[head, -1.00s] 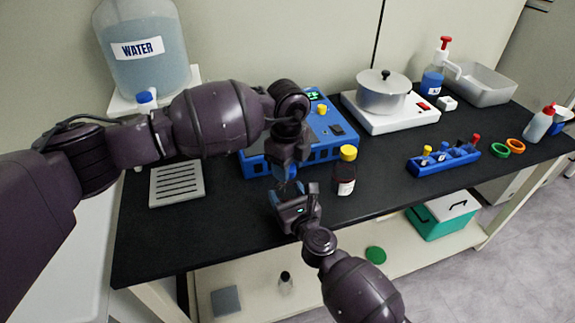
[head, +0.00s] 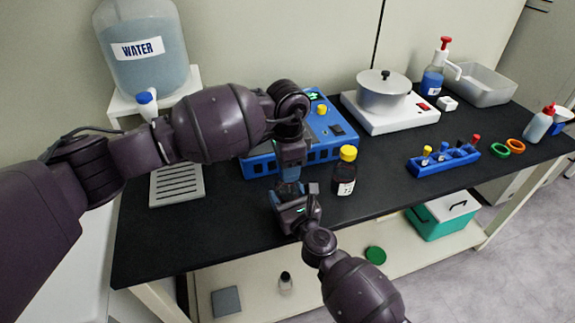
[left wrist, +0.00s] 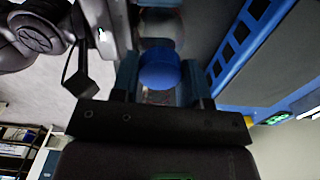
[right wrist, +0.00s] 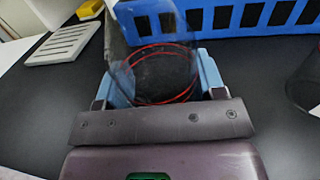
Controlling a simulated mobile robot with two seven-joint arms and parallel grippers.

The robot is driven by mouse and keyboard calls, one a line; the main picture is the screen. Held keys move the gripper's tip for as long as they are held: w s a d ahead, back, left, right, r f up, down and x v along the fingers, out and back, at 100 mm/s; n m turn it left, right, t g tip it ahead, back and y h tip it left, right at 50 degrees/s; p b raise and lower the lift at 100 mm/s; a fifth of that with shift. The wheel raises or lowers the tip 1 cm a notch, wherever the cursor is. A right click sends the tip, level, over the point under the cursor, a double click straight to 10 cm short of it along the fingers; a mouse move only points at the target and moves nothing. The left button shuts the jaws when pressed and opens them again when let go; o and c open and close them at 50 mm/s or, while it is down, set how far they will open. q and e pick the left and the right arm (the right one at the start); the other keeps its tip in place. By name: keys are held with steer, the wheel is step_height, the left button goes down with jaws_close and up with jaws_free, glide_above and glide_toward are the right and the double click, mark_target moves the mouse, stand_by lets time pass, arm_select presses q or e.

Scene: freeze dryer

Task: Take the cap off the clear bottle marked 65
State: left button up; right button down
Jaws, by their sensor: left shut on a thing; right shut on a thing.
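The clear bottle (right wrist: 155,72) is see-through with thin red rings, between the fingers of my right gripper (right wrist: 160,88), which is shut on it. A blue cap (left wrist: 159,68) shows between the fingers of my left gripper (left wrist: 158,88), which is shut on it. The clear bottle lies just beyond the cap in the left wrist view (left wrist: 163,28). In the head view my left gripper (head: 289,186) points down, directly above my right gripper (head: 293,207), and the two hide most of the bottle. I cannot read a 65 marking, nor tell whether cap and bottle still touch.
A brown bottle with a yellow cap (head: 344,172) stands close to the right of my grippers. A blue device (head: 325,150) is behind them, and a slotted grey plate (head: 177,184) lies to the left. The black bench top (head: 225,225) is clear at front left.

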arm_select(q)
steer(key=o, duration=1)
